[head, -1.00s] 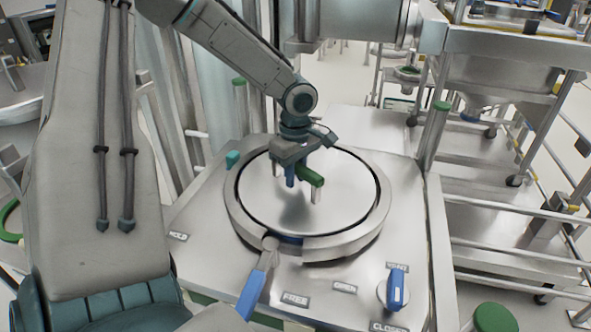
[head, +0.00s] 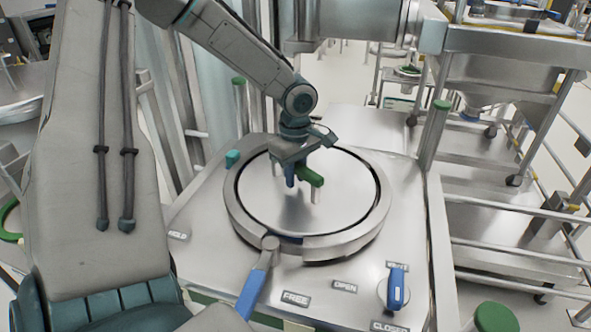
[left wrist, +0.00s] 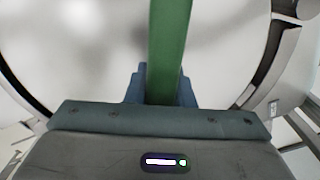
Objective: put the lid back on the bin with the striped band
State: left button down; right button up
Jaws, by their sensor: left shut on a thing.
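A round metal lid (head: 340,205) lies flat inside a thick metal ring (head: 345,243) on a steel worktop. A green bar handle (head: 311,177) stands up from its middle. My left gripper (head: 300,182) is over the lid's middle, shut on the handle. In the left wrist view the green handle (left wrist: 168,45) runs up between the blue fingers, with the pale lid (left wrist: 90,50) behind it. I cannot tell whether the lid touches the surface under it. No striped band can be made out. My right gripper is not in view.
A blue lever (head: 252,290) sits at the ring's front, near labels such as FREE and OPEN. A blue knob (head: 397,287) is at the front right. Green-capped posts (head: 434,135) stand at the back. A metal rack (head: 500,150) is at the right.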

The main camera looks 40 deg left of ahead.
pick_arm(q)
jog(key=shift+w+r, duration=0.1)
jog(key=c, duration=1.2)
grip_release()
jog(key=shift+o, duration=0.2)
jog(key=shift+d, duration=0.1)
jog(key=shift+s, duration=0.2)
jog(key=shift+w+r, duration=0.15)
jog(key=shift+r, duration=0.2)
notch_tip(320, 180, up, 10)
jog(key=shift+r+b, duration=0.1)
jog(key=shift+b, duration=0.65)
